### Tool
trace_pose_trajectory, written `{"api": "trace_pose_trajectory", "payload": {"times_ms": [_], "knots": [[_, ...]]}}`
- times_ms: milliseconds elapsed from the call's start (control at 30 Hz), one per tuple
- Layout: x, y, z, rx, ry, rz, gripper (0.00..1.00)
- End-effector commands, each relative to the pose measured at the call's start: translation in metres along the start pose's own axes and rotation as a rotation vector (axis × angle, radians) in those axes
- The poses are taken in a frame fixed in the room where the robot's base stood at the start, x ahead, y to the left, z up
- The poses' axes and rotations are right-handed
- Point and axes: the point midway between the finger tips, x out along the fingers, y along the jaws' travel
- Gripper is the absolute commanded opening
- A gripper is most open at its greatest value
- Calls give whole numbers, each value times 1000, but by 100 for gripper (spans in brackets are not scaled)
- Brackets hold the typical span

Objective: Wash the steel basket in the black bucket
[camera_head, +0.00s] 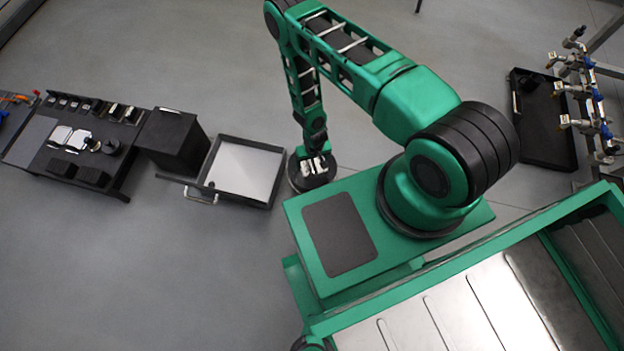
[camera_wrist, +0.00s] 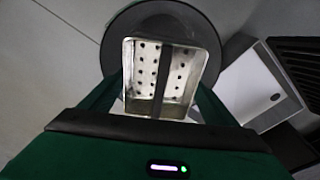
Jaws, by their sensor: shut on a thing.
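The steel basket (camera_wrist: 180,88) is a shiny rectangular box with perforated walls. In the wrist view a dark strip runs down its middle. My gripper (camera_head: 315,152) points down at the black bucket and is shut on the basket; its exact contact is hard to see. The round black bucket (camera_head: 298,178) stands on the floor beside a green base. Its rim (camera_wrist: 113,42) surrounds much of the basket in the wrist view. The basket is over or within the bucket's mouth; I cannot tell how deep. In the head view only small bright parts of the basket (camera_head: 319,166) show.
A pale-floored, dark-rimmed tray (camera_head: 213,149) is left of the bucket, next to a black box (camera_head: 172,140) and a low dark bench (camera_head: 37,143) with small parts. A black tray (camera_head: 540,150) and a pipe rack (camera_head: 590,100) stand at right. The lower-left floor is clear.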

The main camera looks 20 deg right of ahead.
Motion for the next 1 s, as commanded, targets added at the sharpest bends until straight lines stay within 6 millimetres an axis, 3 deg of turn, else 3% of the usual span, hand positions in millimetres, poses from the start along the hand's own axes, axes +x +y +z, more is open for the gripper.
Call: {"api": "trace_pose_trajectory", "payload": {"times_ms": [433,1000], "knots": [[-29,0,-4,0,1,-1,56],[-31,0,-4,0,1,0,56]]}}
